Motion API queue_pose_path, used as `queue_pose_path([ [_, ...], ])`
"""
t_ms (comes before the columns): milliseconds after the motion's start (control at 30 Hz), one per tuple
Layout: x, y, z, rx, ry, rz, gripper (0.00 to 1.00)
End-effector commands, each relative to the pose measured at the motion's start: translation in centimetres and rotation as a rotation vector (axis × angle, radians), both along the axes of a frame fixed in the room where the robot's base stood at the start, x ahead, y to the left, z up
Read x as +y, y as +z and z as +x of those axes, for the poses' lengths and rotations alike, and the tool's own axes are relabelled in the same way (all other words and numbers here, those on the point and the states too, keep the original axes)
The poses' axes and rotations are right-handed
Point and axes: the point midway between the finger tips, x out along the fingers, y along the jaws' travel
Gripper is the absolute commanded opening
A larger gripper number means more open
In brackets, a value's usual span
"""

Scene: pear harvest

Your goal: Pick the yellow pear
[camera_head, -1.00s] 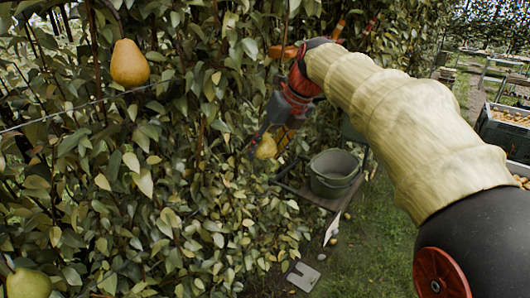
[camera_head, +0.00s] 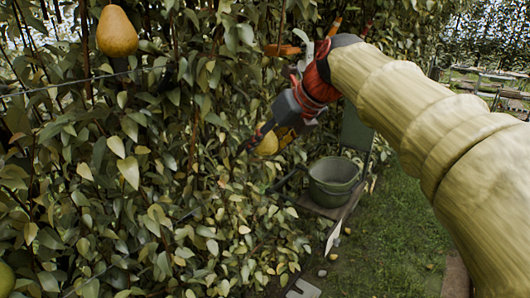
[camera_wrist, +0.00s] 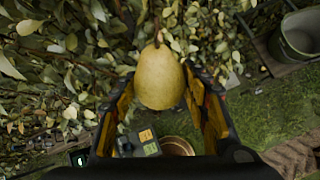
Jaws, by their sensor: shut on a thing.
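A yellow pear (camera_wrist: 160,79) with a short brown stem sits between the two fingers of my gripper (camera_wrist: 160,100) in the wrist view. The fingers are shut on it. In the head view my gripper (camera_head: 266,143) is at the hedge's right side, with the pear (camera_head: 267,145) showing small and yellow between its fingers. Whether the stem still joins a branch is not clear.
An orange-brown pear (camera_head: 117,32) hangs at upper left. A greenish pear (camera_head: 5,279) is cut off at the left edge. A green bucket (camera_head: 334,182) stands on a low platform right of my gripper. Dense leaves fill the left; open grass (camera_head: 390,235) lies right.

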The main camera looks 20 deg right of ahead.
Motion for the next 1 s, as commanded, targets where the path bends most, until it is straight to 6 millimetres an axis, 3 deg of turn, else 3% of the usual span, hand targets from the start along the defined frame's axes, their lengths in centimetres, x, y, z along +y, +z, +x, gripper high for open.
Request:
queue_pose_path([
  [1000,0.0,-0.3,-3.1,-0.280,-0.001,0.000,0.16],
])
